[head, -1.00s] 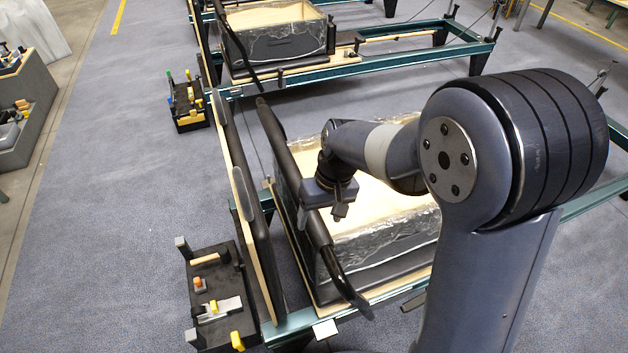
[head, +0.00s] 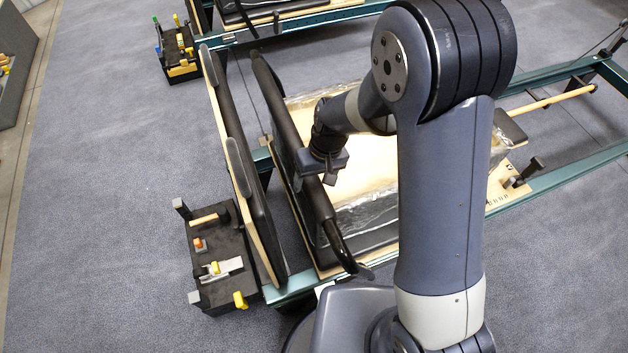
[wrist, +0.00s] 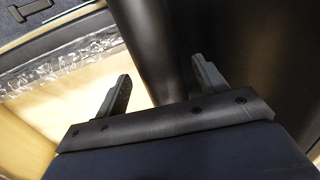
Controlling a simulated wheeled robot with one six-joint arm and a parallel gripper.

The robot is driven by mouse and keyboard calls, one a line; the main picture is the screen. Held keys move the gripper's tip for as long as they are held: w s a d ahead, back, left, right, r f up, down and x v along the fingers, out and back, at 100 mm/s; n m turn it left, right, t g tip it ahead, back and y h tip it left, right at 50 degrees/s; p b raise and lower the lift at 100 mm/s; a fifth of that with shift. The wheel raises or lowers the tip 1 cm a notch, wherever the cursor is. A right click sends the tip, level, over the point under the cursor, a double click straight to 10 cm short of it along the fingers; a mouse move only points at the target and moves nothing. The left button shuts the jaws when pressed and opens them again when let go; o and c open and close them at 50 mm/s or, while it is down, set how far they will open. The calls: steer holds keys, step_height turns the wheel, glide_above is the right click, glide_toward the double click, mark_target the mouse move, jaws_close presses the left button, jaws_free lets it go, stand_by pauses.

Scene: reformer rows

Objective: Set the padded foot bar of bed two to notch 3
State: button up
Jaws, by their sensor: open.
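The padded foot bar (head: 290,125) is a long black bar running from the upper left down to a curved lower end, across the near end of bed two (head: 292,287). My gripper (head: 326,178) is open, close over the bar's right side in the head view. In the wrist view the bar (wrist: 165,35) is a broad dark shape. My open fingers (wrist: 162,88) stand apart: the left one is over pale wood, the right one in front of the bar. I cannot tell whether either finger touches it. The notches and the bar's supports are not clearly visible.
A box wrapped in clear film (head: 365,215) stands on the bed beside the bar. A black padded board (head: 235,160) runs left of the bar. A black tool stand (head: 222,265) sits on the floor at left.

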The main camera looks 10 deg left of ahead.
steer(key=shift+s+a+f, duration=0.1)
steer(key=shift+f, duration=0.7)
steer(key=c, duration=1.4)
